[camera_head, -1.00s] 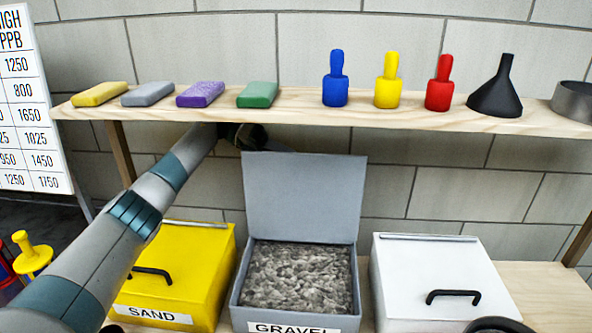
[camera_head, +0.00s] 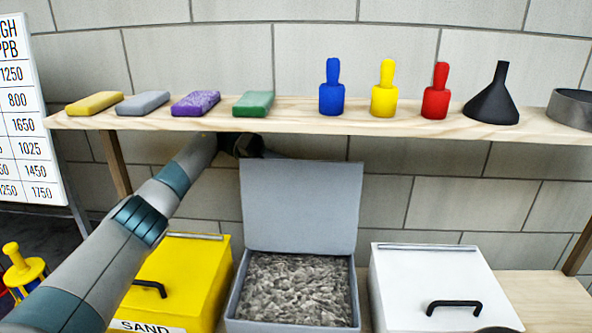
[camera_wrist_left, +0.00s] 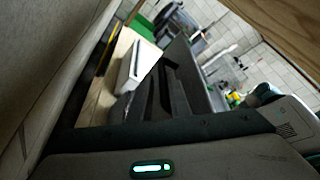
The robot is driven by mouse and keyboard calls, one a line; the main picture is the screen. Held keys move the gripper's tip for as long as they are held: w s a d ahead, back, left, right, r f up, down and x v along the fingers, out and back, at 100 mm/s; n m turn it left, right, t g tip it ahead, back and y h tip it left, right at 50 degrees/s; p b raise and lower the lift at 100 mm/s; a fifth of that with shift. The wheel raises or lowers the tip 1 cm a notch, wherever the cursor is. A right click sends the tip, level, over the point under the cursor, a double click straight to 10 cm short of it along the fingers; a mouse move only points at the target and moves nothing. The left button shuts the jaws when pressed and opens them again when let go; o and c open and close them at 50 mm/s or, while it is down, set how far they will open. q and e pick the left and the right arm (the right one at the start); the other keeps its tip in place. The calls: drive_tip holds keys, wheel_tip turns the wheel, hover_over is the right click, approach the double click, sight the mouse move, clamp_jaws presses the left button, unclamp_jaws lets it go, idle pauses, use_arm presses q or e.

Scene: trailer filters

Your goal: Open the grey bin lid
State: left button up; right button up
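The grey bin (camera_head: 240,290) stands between the yellow and white bins, full of grey gravel. Its grey lid (camera_head: 302,208) stands upright at the back edge, so the bin is open. My left arm reaches in from the left, over the yellow bin and under the shelf. Its wrist end is dark and partly hidden behind the lid's top left corner. In the left wrist view, the dark fingers of my left gripper (camera_wrist_left: 163,88) are beside the lid (camera_wrist_left: 195,75); their opening and any contact are unclear.
A wooden shelf (camera_head: 300,124) runs close above the arm and lid, holding blocks, coloured bottles and a black funnel (camera_head: 492,100). The yellow bin (camera_head: 190,270) and white bin (camera_head: 430,270) are shut. A block wall stands behind.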

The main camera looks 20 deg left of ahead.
use_arm(q)
drive_tip(key=shift+r, duration=0.15)
drive_tip(key=shift+s+r, duration=0.1)
drive_tip(key=shift+s, duration=0.05)
